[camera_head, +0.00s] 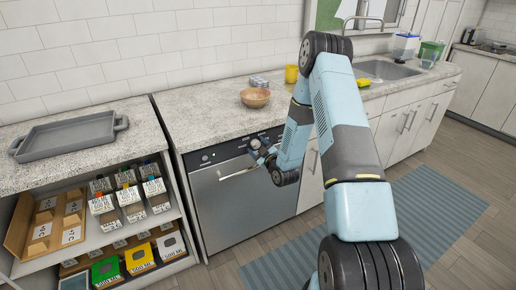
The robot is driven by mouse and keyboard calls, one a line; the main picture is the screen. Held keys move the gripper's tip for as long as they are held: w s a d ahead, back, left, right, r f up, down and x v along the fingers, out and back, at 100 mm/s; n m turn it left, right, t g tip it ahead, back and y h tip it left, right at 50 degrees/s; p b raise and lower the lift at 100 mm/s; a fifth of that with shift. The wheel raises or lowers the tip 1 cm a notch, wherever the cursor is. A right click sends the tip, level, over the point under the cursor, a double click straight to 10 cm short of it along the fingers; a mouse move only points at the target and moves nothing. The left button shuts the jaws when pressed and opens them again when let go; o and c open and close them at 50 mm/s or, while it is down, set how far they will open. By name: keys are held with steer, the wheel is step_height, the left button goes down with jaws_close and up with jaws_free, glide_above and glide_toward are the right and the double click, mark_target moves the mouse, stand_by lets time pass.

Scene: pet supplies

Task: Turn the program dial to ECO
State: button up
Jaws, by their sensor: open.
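A steel-fronted dishwasher (237,207) stands under the counter with a dark control panel (222,152) along its top and a bar handle across its front. My blue and grey arm reaches down to its upper right part. My gripper (258,150) is open, small in view, in front of the right part of the panel. I cannot tell whether it touches anything. The program dial cannot be made out clearly, nor its setting or the ECO mark; the gripper and arm hide part of the panel.
The counter above holds a wooden bowl (255,97), a yellow mug (291,74) and small cans (259,81). At left, a grey tray (69,137) lies on a counter over shelves of boxes (129,201). A sink (386,70) is at right. A striped blue mat (290,268) covers the floor.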

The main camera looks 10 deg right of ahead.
steer(key=c, duration=1.1)
steer(key=shift+o, duration=0.2)
steer(key=shift+m, duration=0.3)
steer(key=m, duration=0.5)
steer(key=shift+s, duration=0.1)
steer(key=m, duration=0.6)
steer(key=shift+m, duration=0.3)
steer(key=o, duration=1.1)
steer(key=shift+c, duration=0.2)
